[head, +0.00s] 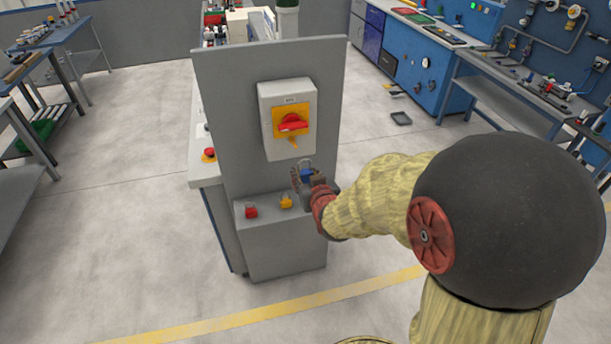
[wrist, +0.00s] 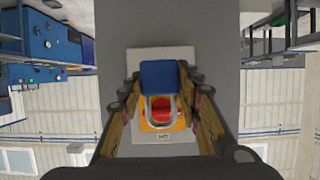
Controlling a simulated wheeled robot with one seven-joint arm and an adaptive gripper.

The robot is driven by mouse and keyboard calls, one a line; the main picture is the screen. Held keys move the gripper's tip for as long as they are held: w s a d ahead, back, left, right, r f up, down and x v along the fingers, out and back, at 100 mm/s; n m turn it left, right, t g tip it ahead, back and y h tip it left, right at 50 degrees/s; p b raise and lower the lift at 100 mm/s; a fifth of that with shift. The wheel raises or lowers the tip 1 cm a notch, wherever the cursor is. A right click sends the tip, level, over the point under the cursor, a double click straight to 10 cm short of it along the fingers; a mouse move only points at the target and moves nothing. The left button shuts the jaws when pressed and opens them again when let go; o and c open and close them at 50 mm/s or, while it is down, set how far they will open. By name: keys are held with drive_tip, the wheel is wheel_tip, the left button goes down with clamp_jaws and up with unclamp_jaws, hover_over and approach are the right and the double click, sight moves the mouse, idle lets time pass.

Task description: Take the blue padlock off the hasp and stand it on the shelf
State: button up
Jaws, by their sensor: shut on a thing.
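The blue padlock (head: 307,174) is between the fingers of my gripper (head: 309,184), below the switch box and over the right part of the shelf (head: 262,219). In the wrist view the blue body (wrist: 159,75) sits between both fingers of my gripper (wrist: 160,90), its shackle seen against the red and yellow switch. The padlock is clear of the yellow hasp (head: 293,141) under the red handle. My fingers partly hide the padlock in the head view, and I cannot tell whether its base touches the shelf.
A red padlock (head: 251,211) and a yellow padlock (head: 286,202) stand on the shelf to the left of my gripper. The grey panel (head: 235,120) rises behind, carrying the switch box (head: 273,98). Open floor lies around the stand.

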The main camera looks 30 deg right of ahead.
drive_tip(key=shift+f+b, duration=1.1)
drive_tip(key=shift+f, duration=0.05)
drive_tip(key=s+a, duration=0.2)
drive_tip(key=s, duration=0.5)
idle(1.1)
drive_tip(key=shift+a, duration=0.1)
